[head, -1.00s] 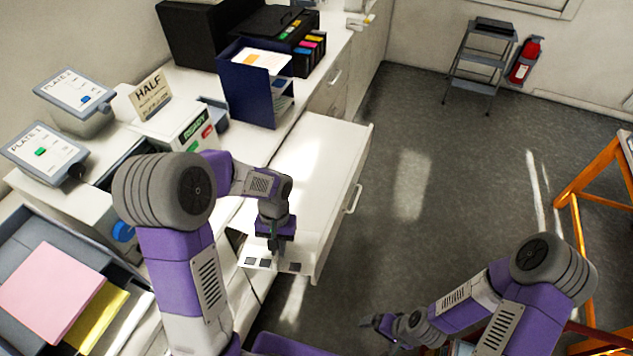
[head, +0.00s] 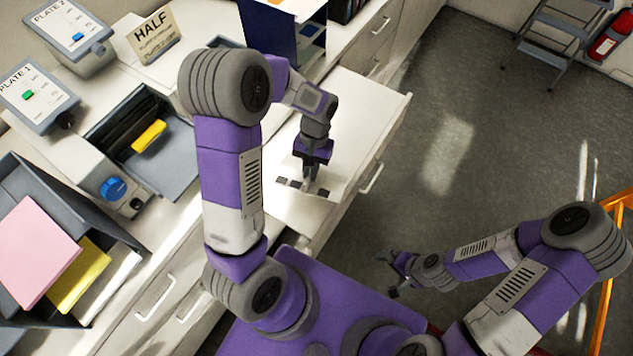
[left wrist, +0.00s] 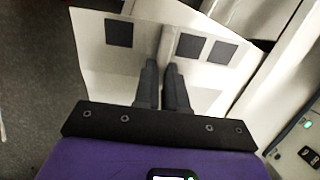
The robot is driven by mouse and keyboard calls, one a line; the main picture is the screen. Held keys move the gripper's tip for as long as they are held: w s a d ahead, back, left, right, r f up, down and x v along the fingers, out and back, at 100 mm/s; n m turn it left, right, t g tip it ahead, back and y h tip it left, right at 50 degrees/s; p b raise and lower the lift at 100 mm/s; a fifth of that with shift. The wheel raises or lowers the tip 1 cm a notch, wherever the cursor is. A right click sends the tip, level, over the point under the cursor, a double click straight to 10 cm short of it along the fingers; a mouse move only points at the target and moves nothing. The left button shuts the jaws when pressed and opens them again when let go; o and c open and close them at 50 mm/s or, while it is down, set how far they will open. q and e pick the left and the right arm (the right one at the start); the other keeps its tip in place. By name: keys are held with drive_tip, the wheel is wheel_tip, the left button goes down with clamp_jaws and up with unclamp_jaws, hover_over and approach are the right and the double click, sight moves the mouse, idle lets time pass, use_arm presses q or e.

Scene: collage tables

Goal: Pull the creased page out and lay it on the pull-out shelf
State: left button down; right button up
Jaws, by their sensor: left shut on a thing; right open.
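The creased page (left wrist: 105,65) is pale with several dark squares, and a fold line runs up its middle in the left wrist view. My left gripper (left wrist: 163,68) is shut on its edge. In the head view, my left gripper (head: 311,178) holds the page (head: 308,187) over the near part of the white pull-out shelf (head: 352,112). I cannot tell whether the page touches the shelf. My left forearm hides part of the shelf's left side. My right gripper (head: 390,272) is open and empty, above the floor right of the shelf.
A grey tray with a yellow piece (head: 150,135) and a HALF sign (head: 153,33) stand on the counter. A stack with pink paper (head: 35,250) is at left. A dark blue holder (head: 285,25) stands behind the shelf. Open floor (head: 460,130) lies to the right.

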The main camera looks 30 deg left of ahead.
sight(305, 192)
use_arm(q)
wheel_tip(305, 192, down, 8)
drive_tip(key=b, duration=0.6)
drive_tip(key=shift+w+f, duration=0.1)
drive_tip(key=shift+f, duration=0.05)
drive_tip(key=c, duration=1.4)
unclamp_jaws()
drive_tip(key=shift+o, duration=0.2)
drive_tip(key=s+r, duration=0.1)
drive_tip(key=s, duration=0.1)
drive_tip(key=s+p, duration=0.1)
drive_tip(key=s, duration=0.1)
drive_tip(key=s+d+r+p, duration=0.1)
drive_tip(key=s, duration=0.1)
drive_tip(key=shift+s+r, duration=0.15)
drive_tip(key=shift+r, duration=0.2)
drive_tip(key=shift+s+d+r, duration=0.1)
drive_tip(key=shift+s, duration=0.45)
drive_tip(key=shift+r, duration=0.1)
